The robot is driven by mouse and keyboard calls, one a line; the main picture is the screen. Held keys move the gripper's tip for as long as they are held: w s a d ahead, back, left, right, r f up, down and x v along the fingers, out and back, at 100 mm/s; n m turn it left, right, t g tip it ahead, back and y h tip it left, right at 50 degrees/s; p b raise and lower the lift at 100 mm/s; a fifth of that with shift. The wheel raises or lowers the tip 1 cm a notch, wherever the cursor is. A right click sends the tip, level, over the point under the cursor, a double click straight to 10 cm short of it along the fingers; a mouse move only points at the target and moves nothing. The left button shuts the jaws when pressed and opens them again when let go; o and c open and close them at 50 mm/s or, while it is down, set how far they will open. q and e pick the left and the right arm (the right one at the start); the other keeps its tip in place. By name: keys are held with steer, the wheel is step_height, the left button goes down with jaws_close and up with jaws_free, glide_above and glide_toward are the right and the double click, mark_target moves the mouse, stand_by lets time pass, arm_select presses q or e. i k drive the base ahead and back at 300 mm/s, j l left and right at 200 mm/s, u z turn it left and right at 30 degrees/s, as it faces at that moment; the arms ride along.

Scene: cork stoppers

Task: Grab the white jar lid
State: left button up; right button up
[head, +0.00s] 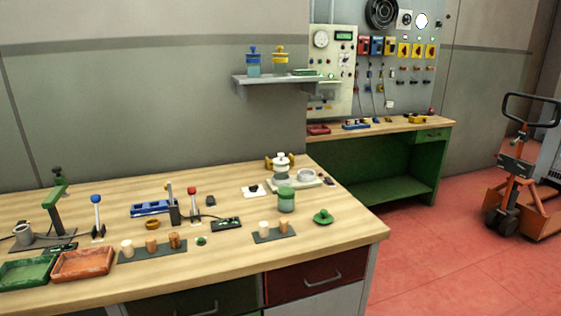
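A green lid with a knob (323,217) lies on the bench to the right of that green jar. Neither of my grippers shows in the head view.
A pale tray (312,182) with a round metal dish is right of the white lid, and a yellow-brass part (270,162) is close by. Cork stoppers stand on dark strips in front (285,236).

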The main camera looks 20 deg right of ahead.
mark_target(280, 160)
steer(key=i+l+z, duration=0.15)
steer(key=l+z, duration=0.25)
steer(key=i+l+z, duration=0.2)
steer(key=z, duration=0.15)
steer(key=i+l+z, duration=0.25)
steer(key=z, duration=0.15)
steer(key=i+l+z, duration=0.15)
steer(key=z, duration=0.25)
steer(key=i+l+z, duration=0.25)
steer(key=i+z, duration=0.15)
steer(key=i+l+z, duration=0.1)
steer(key=i+z, duration=0.65)
steer(key=i+u, duration=0.95)
steer(key=i+l+u, duration=0.3)
steer(key=u, duration=0.15)
steer(key=i+u, duration=0.2)
steer(key=u, duration=0.25)
steer(key=i+u, duration=0.2)
steer(key=u, duration=0.3)
steer(key=i+l+u, duration=0.1)
steer(key=u, duration=0.35)
steer(key=i+l+u, duration=0.2)
steer(key=u, duration=0.3)
steer(key=i, duration=0.05)
